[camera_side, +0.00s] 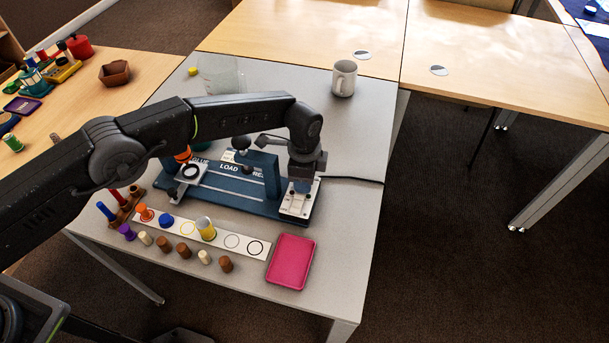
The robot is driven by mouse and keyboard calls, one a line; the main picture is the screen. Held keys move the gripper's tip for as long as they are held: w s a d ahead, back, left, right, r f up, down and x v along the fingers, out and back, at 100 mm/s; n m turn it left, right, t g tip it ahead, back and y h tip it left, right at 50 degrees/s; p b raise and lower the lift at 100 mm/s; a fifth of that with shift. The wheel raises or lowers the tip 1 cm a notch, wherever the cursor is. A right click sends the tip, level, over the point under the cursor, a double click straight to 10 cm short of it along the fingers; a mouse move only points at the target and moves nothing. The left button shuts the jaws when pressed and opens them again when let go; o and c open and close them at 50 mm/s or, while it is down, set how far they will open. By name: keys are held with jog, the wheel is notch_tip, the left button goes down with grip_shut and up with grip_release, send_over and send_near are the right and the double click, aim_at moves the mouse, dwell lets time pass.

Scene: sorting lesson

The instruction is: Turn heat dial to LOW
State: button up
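A blue press-like device (240,199) stands on the grey table, with white lettering that partly reads "LOAD". A white panel (292,208) with small dark marks sits at its right end. My gripper (301,184) points down over the upper part of this panel, at or just above its surface. I cannot make out a heat dial or a LOW mark; the gripper hides part of the panel. The fingers are too small and dark to tell whether they are open or shut, or touching anything.
A white strip with coloured rings (232,241) and several pegs lie in front of the device. A pink tray (291,262) is at the front right. A white mug (344,78) and a clear container (222,75) stand behind. A black cable (355,179) runs right.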

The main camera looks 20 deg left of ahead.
jog(key=shift+r, duration=0.1)
notch_tip(320, 180, up, 14)
jog(key=shift+f, duration=0.2)
dwell(0.5)
notch_tip(320, 180, down, 14)
jog(key=m, duration=0.9)
jog(key=shift+r, duration=0.1)
jog(key=shift+c, duration=0.4)
